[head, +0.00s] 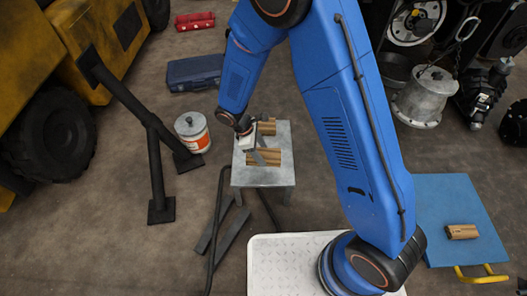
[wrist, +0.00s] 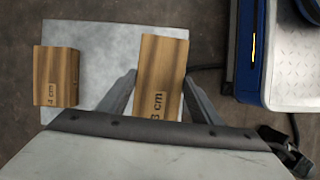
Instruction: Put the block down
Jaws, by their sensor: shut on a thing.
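A wooden block (head: 272,159) with a partly covered cm label is between the fingers of my gripper (head: 261,156), at the near part of a small grey table. In the wrist view my gripper (wrist: 160,88) is shut on this block (wrist: 163,62), one finger on each side. A second, shorter wooden block (head: 267,126), marked 4 cm in the wrist view (wrist: 56,75), stands apart at the far part of the table (head: 262,180). Whether the held block touches the tabletop or hangs just above it I cannot tell.
A blue board (head: 450,200) with a yellow handle bears another wooden block (head: 461,231) at the right. An orange-white can (head: 193,132) and a black metal frame (head: 155,150) stand left of the table. A dark blue case (head: 195,72) and red tray (head: 195,21) lie behind.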

